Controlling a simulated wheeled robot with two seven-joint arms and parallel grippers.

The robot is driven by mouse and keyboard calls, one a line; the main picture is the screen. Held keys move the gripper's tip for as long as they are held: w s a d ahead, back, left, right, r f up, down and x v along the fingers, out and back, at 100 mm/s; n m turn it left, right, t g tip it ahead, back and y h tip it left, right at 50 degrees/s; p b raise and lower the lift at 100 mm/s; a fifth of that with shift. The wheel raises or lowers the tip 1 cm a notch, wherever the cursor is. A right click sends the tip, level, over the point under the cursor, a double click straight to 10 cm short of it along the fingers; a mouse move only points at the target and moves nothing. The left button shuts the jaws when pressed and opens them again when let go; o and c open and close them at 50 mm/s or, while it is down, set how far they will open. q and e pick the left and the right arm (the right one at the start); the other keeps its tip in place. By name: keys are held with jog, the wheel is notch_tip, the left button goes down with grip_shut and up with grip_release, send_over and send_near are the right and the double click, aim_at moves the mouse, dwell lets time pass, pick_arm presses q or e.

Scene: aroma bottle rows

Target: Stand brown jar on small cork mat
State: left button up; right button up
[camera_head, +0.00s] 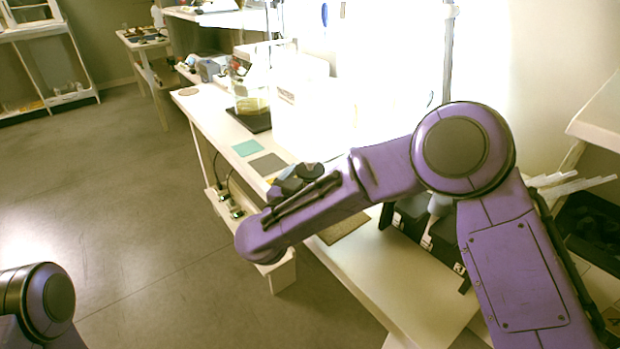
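I cannot make out a brown jar; my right arm covers part of the near table. A tan, cork-like mat (345,228) lies on the table, partly hidden behind my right forearm. A small tan round piece (187,92) lies at the table's far left end; I cannot tell which of these is the small cork mat. My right gripper (298,181) seems to be the dark parts just beyond the purple forearm, over the table. Its fingers are mostly hidden, so its opening and any held thing cannot be told. Only a purple joint of my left arm shows at lower left.
A teal square (247,147) and a grey-brown square (268,165) lie flat on the white table. A glass vessel (252,98) with yellowish content stands on a dark base farther back. Black boxes (412,218) stand behind my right arm. Open floor lies left.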

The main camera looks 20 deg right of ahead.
jog(key=shift+s+a+r, duration=0.15)
jog(key=shift+a+r, duration=0.05)
jog(key=shift+a, duration=0.05)
jog(key=p+v, duration=0.1)
jog(key=v, duration=1)
jog(key=shift+s, duration=0.2)
jog(key=shift+a, duration=0.1)
